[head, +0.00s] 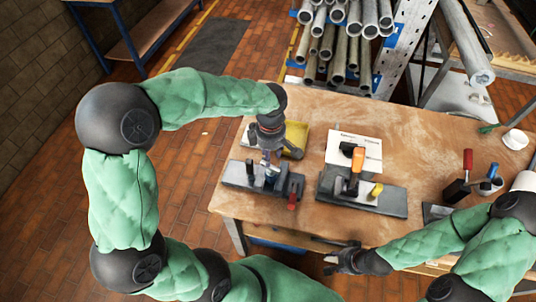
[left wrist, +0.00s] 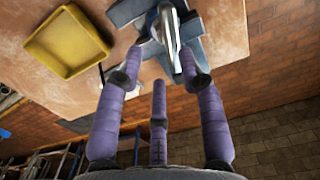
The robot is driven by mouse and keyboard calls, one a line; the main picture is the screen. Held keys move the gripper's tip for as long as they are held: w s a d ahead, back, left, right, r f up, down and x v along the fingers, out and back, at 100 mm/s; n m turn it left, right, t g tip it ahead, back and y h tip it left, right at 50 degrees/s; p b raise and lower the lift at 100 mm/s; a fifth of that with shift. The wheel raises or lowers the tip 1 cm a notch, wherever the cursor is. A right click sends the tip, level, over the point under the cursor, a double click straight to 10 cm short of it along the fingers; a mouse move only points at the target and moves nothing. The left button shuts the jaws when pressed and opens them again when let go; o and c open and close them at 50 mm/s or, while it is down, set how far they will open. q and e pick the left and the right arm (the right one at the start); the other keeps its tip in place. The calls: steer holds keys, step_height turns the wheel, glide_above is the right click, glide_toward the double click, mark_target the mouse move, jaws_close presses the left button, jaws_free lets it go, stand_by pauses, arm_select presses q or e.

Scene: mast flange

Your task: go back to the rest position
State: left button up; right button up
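My left gripper (head: 268,158) is over the left grey fixture (head: 238,174) on the wooden workbench, pointing down. In the left wrist view its purple fingers (left wrist: 158,72) are spread apart. A shiny metal part (left wrist: 168,35) of the fixture shows beyond and between the fingertips, with no finger seen closed on it. Whether a fingertip touches it is unclear. My right gripper (head: 336,256) is low in front of the workbench's front edge, with its dark fingers apart and nothing seen between them.
The workbench (head: 405,140) carries a yellow tray (head: 296,136), a second fixture (head: 390,200) with an orange-handled clamp, a white paper (head: 368,146) and a red-handled tool (head: 467,160) at right. A rack of metal pipes (head: 340,45) stands behind. Brick floor (head: 60,220) is free at left.

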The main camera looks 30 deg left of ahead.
steer(key=shift+s+f, duration=0.25)
steer(key=shift+s, duration=0.1)
